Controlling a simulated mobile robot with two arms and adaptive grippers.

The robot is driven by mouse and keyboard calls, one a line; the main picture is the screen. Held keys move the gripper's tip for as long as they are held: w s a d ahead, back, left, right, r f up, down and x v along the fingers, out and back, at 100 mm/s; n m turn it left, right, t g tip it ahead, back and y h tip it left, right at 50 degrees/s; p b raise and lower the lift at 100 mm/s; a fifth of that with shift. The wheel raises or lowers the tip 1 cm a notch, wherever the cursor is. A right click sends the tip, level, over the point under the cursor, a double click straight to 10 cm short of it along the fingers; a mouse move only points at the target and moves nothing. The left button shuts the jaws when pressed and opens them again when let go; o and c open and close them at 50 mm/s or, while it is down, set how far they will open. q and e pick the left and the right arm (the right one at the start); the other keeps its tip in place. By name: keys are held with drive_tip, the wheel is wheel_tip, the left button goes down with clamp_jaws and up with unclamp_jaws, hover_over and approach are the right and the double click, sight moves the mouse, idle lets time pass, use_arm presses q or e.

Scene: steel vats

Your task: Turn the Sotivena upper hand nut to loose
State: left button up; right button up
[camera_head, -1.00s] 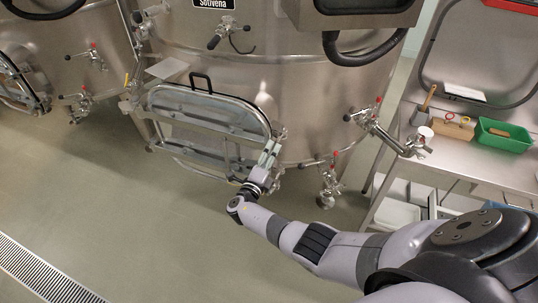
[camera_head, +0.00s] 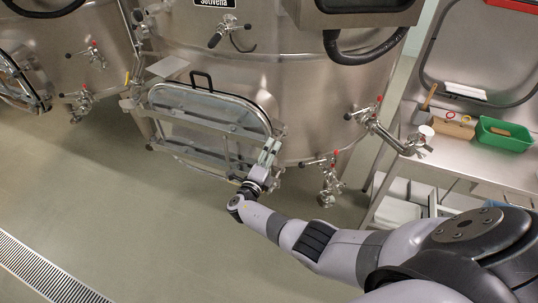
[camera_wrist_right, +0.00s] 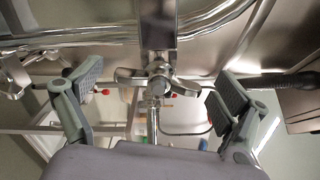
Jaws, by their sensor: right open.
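The Sotivena vat (camera_head: 290,75) carries a rectangular steel hatch (camera_head: 205,110) low on its front. My right gripper (camera_head: 269,152) is at the hatch's right edge in the head view, and it hides the fastening there. In the right wrist view a winged hand nut (camera_wrist_right: 158,76) on a threaded rod sits between the two open fingers of my right gripper (camera_wrist_right: 159,82). The wings spread left and right, and a gap shows between them and each finger pad. I cannot tell from the head view which nut this is. My left gripper is not in view.
A valve pipe (camera_head: 385,135) juts from the vat toward a steel workbench (camera_head: 470,165) at right, which holds a green bin (camera_head: 503,135). A lower valve (camera_head: 330,180) stands right of my gripper. Another vat (camera_head: 55,45) is at left. The floor (camera_head: 130,230) in front is clear.

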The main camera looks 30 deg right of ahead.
drive_tip(key=v, duration=1.2)
idle(0.3)
